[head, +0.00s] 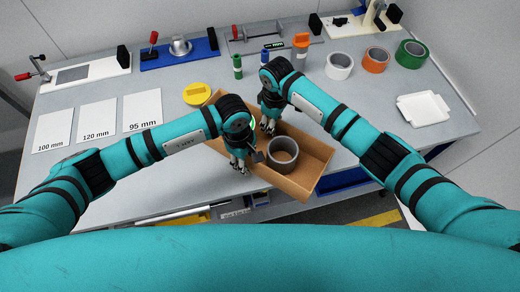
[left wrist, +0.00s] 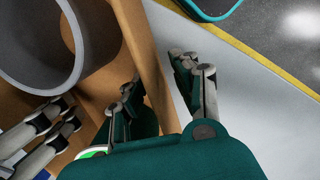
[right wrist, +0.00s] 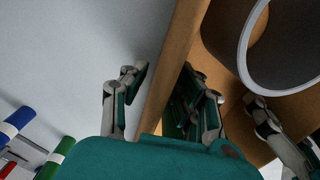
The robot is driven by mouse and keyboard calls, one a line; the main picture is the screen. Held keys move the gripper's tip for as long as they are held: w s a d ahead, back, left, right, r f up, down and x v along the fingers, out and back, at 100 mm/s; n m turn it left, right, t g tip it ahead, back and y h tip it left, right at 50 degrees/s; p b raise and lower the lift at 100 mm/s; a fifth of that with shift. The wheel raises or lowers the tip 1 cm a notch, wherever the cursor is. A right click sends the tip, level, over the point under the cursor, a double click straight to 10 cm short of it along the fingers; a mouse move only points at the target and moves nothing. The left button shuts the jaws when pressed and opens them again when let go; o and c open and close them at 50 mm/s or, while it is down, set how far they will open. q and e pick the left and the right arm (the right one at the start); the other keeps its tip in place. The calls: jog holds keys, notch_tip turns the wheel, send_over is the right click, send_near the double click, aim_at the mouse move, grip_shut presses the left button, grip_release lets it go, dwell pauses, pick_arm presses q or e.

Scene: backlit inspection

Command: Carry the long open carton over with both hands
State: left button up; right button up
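The long open carton (head: 302,146) is brown and lies slantwise on the grey bench, near its front edge. My left gripper (head: 240,169) is at the near long wall. In the left wrist view its fingers (left wrist: 157,68) stand apart on either side of the wall (left wrist: 150,62). My right gripper (head: 268,128) is at the far long wall. In the right wrist view its fingers (right wrist: 167,72) straddle that wall (right wrist: 178,50), with a gap on the outer side.
A yellow disc (head: 197,93) lies close behind the carton's left end. A white tray (head: 424,109) is at the right. Size cards (head: 98,120) lie at the left.

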pick_arm(q)
jog(key=r, duration=0.7)
jog(key=a+r, duration=0.1)
jog(key=r, duration=0.3)
jog(key=shift+w, duration=0.35)
jog(key=shift+r, duration=0.15)
pick_arm(e)
jog(key=shift+r, duration=0.35)
notch_tip(320, 180, up, 11)
jog(key=shift+r, duration=0.15)
pick_arm(q)
jog(key=shift+s, duration=0.1)
pick_arm(e)
jog(key=shift+s, duration=0.1)
